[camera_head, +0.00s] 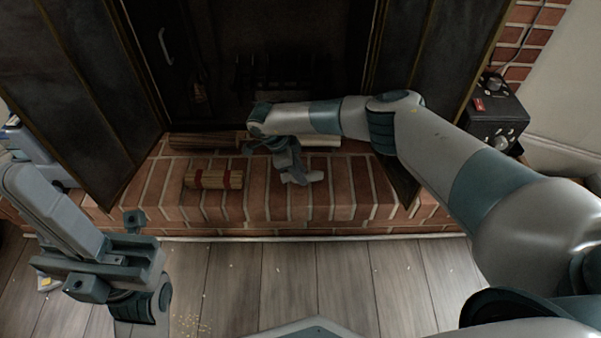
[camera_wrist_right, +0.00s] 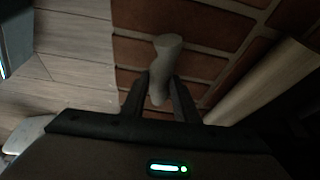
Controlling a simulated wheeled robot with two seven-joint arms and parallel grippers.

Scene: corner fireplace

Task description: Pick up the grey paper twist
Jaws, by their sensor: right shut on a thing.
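The grey paper twist (camera_wrist_right: 166,56) is between the two fingers of my right gripper (camera_wrist_right: 161,93) in the right wrist view, with its flared end sticking out past the fingertips. The fingers are shut on its narrow part. In the head view the paper twist (camera_head: 302,177) is a pale shape at my right gripper (camera_head: 284,165), over the brick hearth (camera_head: 341,190). Whether it touches the bricks is hard to tell. My left gripper (camera_head: 85,262) is at the lower left, over the wood floor, away from the twist; its fingers are not clear.
A bundle of sticks with red bands (camera_head: 214,179) lies on the hearth left of my right gripper. More sticks (camera_head: 205,141) and a pale log (camera_head: 322,141) lie behind. Dark fireplace doors (camera_head: 75,95) stand open. A black box (camera_head: 492,115) is at the right.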

